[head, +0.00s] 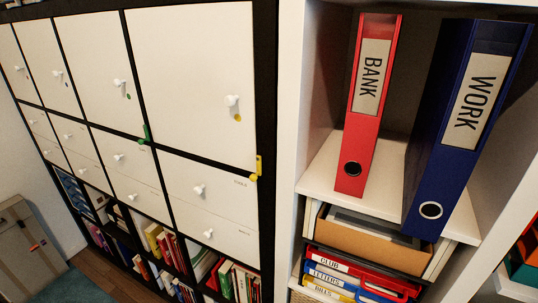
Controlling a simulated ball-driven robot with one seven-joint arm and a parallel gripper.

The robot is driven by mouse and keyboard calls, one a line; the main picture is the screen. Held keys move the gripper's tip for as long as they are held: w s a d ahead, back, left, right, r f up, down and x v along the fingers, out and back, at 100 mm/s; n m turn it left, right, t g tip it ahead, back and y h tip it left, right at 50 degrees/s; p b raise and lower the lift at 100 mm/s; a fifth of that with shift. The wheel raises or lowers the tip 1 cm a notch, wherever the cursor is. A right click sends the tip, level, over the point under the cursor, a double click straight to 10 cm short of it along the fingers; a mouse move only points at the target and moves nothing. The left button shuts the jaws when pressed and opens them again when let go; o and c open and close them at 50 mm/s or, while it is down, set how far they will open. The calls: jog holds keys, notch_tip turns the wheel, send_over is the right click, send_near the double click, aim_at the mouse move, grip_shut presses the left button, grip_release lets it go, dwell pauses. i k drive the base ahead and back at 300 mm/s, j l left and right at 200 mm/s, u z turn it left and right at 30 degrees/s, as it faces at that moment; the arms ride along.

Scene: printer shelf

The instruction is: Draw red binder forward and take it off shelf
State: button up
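The red binder (360,132) stands upright on the white shelf (320,172) in the head view. Its spine faces out, with a white label reading BANK and a dark finger hole near the bottom. A blue binder (445,165) labelled WORK stands to its right, with a gap between them at the shelf. Nothing is seen touching the red binder's left side. My gripper is not in view.
White side walls (285,120) bound the shelf bay at left and right. Below the shelf are a brown tray (375,243) and stacked trays labelled CLUB, LETTERS and BILLS (345,280). A white-fronted cabinet (190,70) with several knobs fills the left.

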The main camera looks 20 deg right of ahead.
aim_at(378, 35)
jog(key=i+j, duration=0.1)
jog(key=j, duration=0.25)
jog(key=i+j, duration=0.1)
jog(key=j, duration=0.2)
jog(key=i+j, duration=0.1)
jog(key=j, duration=0.25)
jog(key=i+j+u, duration=0.1)
jog(key=j, duration=0.25)
